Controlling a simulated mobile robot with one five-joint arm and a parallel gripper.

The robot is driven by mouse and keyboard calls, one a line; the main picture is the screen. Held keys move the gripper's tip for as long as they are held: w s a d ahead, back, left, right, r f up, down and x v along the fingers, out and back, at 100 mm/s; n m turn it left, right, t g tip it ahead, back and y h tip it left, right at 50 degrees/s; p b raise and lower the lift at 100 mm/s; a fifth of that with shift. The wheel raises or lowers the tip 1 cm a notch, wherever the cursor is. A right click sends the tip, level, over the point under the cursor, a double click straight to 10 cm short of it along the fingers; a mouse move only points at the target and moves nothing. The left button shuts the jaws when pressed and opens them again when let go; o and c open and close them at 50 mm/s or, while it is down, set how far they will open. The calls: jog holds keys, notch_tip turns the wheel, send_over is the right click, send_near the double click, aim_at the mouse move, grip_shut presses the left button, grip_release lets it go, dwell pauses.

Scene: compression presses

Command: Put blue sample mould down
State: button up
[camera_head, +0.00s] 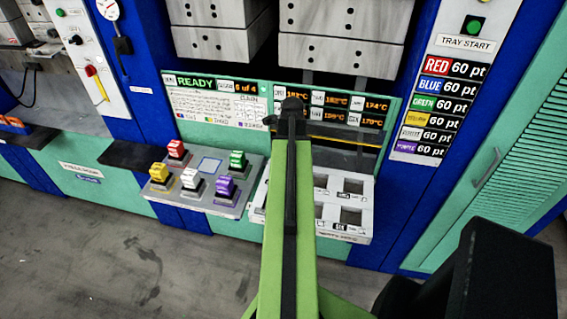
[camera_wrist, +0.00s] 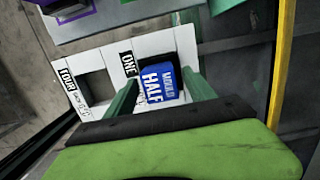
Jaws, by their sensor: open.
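The blue sample mould (camera_wrist: 160,82), with white lettering reading "MOULD HALF", lies at the opening beside the label "ONE" on the white slotted tray (camera_wrist: 187,48). Dark shows along one edge of it; how deep it sits I cannot tell. My gripper (camera_wrist: 163,86) is open, with one green finger on each side of the mould. Whether the fingers touch it is unclear. In the head view my arm reaches over the white tray (camera_head: 257,208) and hides the mould. Several empty square openings show on the tray's right part.
A grey tray (camera_head: 222,208) to the left holds red (camera_head: 176,151), yellow (camera_head: 159,172), white (camera_head: 192,178), green (camera_head: 237,160) and purple (camera_head: 225,187) moulds, plus an empty blue-outlined spot (camera_head: 209,165). Grey press blocks (camera_head: 340,55) hang above. A yellow bar (camera_wrist: 283,60) runs beside my gripper.

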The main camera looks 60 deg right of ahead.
notch_tip(320, 180, up, 12)
jog(key=s+p, duration=0.1)
jog(key=p, duration=1.1)
jog(key=shift+s+d+r, duration=0.15)
jog(key=shift+s+d, duration=0.05)
jog(key=w+a+n, duration=0.7)
jog(key=a, duration=0.4)
jog(key=w+a+n+g, duration=0.1)
jog(key=w+a+n, duration=0.7)
jog(key=a, duration=0.3)
jog(key=w+a+n, duration=0.7)
jog(key=a, duration=0.4)
jog(key=a+n, duration=1.1)
jog(key=a, duration=0.7)
notch_tip(320, 180, down, 6)
jog(key=b, duration=0.5)
jog(key=shift+w+d+m+b, duration=0.2)
jog(key=shift+w+m+b, duration=0.1)
jog(key=shift+w+b, duration=0.15)
